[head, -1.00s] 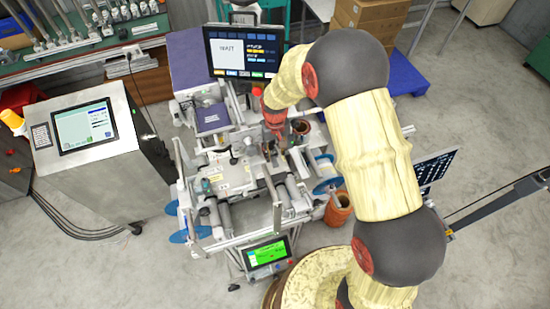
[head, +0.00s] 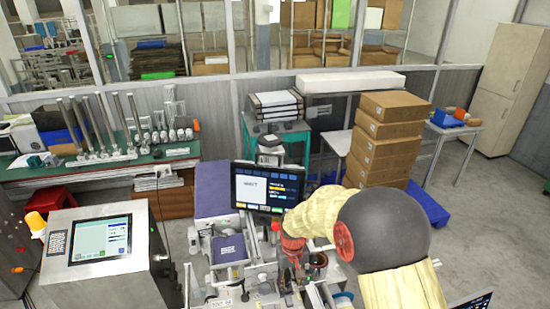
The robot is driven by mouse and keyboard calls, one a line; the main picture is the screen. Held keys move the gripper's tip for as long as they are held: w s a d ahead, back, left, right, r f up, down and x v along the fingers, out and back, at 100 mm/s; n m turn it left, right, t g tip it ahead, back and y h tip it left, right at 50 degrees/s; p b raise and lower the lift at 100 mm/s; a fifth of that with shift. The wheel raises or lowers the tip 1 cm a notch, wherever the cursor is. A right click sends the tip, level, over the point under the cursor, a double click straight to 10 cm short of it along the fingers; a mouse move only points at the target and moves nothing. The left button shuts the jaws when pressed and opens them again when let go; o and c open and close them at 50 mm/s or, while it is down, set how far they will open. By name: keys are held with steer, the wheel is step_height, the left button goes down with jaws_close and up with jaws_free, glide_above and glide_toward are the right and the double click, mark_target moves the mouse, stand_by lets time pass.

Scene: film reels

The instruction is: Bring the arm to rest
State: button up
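My arm, with cream sleeves and dark round joints, comes in from the lower right of the head view and reaches left over the machine (head: 228,249). Its end points down at the machine's right part. My gripper (head: 291,277) is small and partly hidden there among machine parts. I cannot tell whether its fingers are open or shut, or whether it touches anything. No film reel can be made out clearly.
A monitor (head: 268,189) stands close behind my arm's end. A control cabinet with a screen (head: 100,240) is at left. Stacked cardboard boxes (head: 388,140) stand on a blue pallet (head: 428,207) behind. Grey floor (head: 490,225) is free at right.

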steer(key=s+d+r+t+b, duration=0.2)
steer(key=s+d+r+b, duration=0.1)
steer(key=s+b, duration=0.3)
steer(key=s+d+r+m+t+b, duration=0.1)
steer(key=s+d+r+b, duration=0.2)
steer(key=s+b, duration=0.4)
steer(key=s+d+r+m+t+b, duration=0.1)
steer(key=s+d+b, duration=0.4)
steer(key=s, duration=0.7)
step_height(320, 180, up, 2)
steer(key=shift+s+d+r+t+b, duration=0.15)
steer(key=shift+s+t+b, duration=0.25)
steer(key=shift+t+b, duration=0.6)
steer(key=shift+c, duration=1)
